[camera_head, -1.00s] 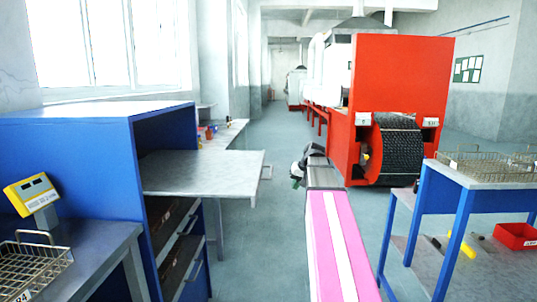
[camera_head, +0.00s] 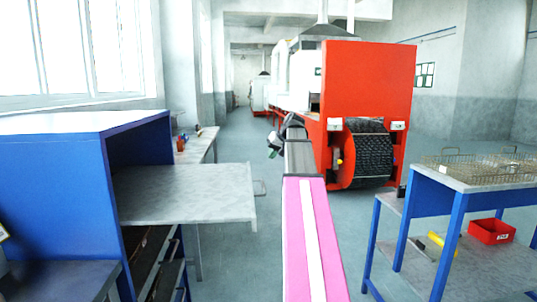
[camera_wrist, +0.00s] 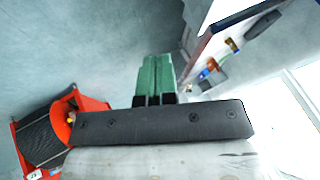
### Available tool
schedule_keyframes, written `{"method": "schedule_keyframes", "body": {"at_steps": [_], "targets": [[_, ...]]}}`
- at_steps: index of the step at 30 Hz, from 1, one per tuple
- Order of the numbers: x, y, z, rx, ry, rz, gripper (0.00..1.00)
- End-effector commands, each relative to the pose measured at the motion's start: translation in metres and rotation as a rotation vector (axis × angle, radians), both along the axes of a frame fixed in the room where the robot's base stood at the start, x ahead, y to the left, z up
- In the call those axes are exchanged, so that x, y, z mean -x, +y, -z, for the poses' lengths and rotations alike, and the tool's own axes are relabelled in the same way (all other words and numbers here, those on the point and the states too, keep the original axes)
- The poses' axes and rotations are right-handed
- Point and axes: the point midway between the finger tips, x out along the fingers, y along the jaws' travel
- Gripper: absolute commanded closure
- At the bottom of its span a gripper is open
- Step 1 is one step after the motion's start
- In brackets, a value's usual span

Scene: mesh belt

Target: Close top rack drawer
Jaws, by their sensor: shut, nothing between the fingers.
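The blue rack (camera_head: 150,155) stands at the left in the head view. Its top drawer (camera_head: 190,192) looks like a flat grey slab and sticks far out to the right. A thin handle (camera_head: 260,187) is on the drawer's right end. My gripper (camera_head: 273,152) is beyond and above the drawer, to the right of its handle and apart from it. In the wrist view my gripper (camera_wrist: 157,62) shows two green fingers pressed together with nothing between them. Below the top drawer, darker lower drawers (camera_head: 160,262) show in the rack. The drawer is not clearly seen in the wrist view.
A red belt machine (camera_head: 367,110) stands ahead to the right. A blue-legged table (camera_head: 450,180) with wire baskets is at the right, with a red bin (camera_head: 492,231) on its lower shelf. A bench (camera_head: 198,147) with small items lies behind the rack. Floor between is clear.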

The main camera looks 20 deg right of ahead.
Motion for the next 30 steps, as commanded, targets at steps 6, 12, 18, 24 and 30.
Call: {"method": "schedule_keyframes", "body": {"at_steps": [6,12,18,24,30], "targets": [[-0.021,0.015,0.034,0.000,0.002,-0.001,1.00],[-0.037,0.031,0.057,0.001,0.000,-0.002,1.00],[-0.043,0.055,0.056,0.001,-0.001,0.000,1.00],[-0.045,0.062,0.056,0.001,-0.001,0.001,1.00],[-0.045,0.063,0.056,0.000,0.000,0.002,1.00]]}}
